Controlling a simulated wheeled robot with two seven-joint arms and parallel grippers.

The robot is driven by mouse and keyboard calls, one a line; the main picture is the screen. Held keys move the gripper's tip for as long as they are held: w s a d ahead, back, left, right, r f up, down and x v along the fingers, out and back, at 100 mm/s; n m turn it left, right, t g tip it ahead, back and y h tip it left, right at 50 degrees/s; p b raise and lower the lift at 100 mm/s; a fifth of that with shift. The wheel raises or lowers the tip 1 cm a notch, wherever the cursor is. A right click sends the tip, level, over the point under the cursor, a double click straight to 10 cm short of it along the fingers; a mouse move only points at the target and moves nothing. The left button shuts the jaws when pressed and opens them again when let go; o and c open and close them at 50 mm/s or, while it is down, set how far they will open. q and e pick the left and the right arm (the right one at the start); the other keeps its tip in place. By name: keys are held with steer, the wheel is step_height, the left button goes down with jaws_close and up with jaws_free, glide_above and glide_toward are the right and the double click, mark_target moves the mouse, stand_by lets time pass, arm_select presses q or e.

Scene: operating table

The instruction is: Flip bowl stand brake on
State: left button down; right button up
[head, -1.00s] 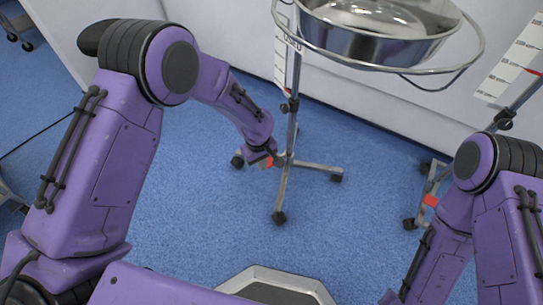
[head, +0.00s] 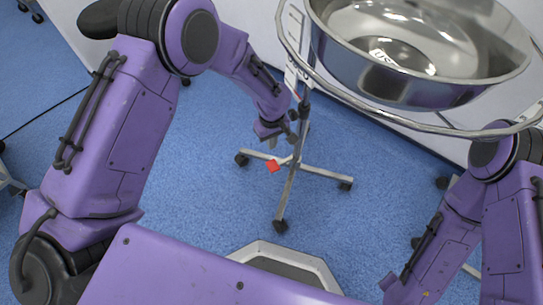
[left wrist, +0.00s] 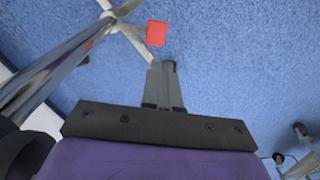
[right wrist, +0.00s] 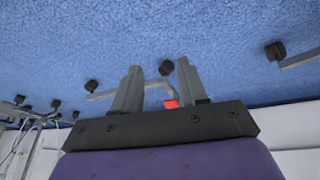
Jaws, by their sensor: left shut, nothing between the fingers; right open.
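The bowl stand has a steel bowl (head: 400,60) in a ring on top, a pole (head: 291,185) and a cross-shaped base with casters. Its red brake pedal (head: 273,166) shows low at the base, and also in the left wrist view (left wrist: 156,33). I cannot tell whether the pedal is up or down. My left gripper (head: 290,138) is beside the pole, above the pedal and apart from it. Its fingers are shut and empty in the left wrist view (left wrist: 168,64). My right gripper (right wrist: 159,67) is open and empty.
The bowl's ring (head: 350,93) overhangs at the upper right. Blue floor (head: 180,200) is clear left of the stand. A pale wall stands behind.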

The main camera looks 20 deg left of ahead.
arm_select(q)
steer(key=b, duration=0.6)
glide_toward(271, 167)
step_height(271, 167, down, 6)
steer(key=shift+r, duration=0.25)
steer(key=shift+f+b, duration=0.45)
steer(key=shift+f, duration=0.25)
arm_select(e)
step_height(271, 167, down, 7)
steer(key=s+n+g+y, duration=0.1)
steer(key=s, duration=0.1)
steer(key=shift+a+g, duration=0.3)
steer(key=shift+a, duration=0.05)
